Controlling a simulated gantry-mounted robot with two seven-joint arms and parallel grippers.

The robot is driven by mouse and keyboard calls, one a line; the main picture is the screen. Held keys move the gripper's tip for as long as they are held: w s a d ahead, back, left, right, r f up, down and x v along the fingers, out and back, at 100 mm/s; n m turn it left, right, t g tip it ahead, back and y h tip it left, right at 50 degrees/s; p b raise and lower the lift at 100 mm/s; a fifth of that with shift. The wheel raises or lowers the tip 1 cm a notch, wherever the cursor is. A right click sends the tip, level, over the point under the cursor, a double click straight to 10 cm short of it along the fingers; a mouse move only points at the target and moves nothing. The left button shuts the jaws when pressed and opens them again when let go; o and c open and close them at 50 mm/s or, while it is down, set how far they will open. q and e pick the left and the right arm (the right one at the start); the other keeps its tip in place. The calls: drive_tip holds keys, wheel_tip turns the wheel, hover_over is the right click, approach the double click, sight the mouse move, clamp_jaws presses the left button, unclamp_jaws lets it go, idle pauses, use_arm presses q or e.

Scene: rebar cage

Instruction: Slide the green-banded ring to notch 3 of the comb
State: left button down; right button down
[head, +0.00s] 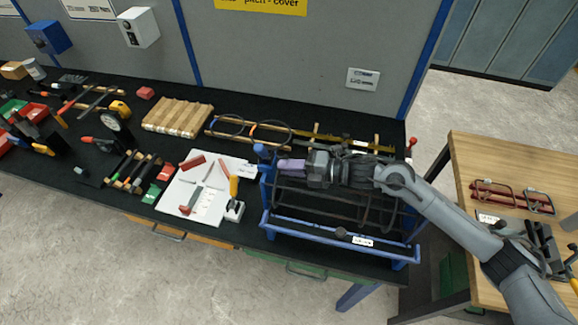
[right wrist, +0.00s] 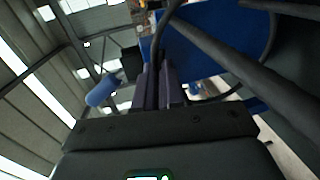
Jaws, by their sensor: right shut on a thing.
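My right gripper (head: 283,166) reaches from the right over the left end of the blue rebar-cage frame (head: 330,233). In the right wrist view its purple fingers (right wrist: 160,84) are closed together, with a dark curved ring (right wrist: 164,28) at their tips. The ring appears held, but no green band shows on it, so I cannot tell which ring it is. Several dark hoops (head: 366,208) stand across the frame among long dark bars. My gripper and arm hide part of the cage. The comb's notches are too small to make out. My left gripper is out of view.
Behind the cage, loose rings (head: 271,132), one with an orange band, lie on a wooden rack. A ridged wooden block (head: 178,117) and a white board with tools (head: 206,186) are to the left. A wooden side table (head: 497,160) stands at right.

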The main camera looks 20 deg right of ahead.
idle(0.5)
drive_tip(key=shift+s+d, duration=0.15)
drive_tip(key=c, duration=1.2)
unclamp_jaws()
drive_tip(key=shift+c, duration=0.2)
drive_tip(key=shift+d, duration=0.1)
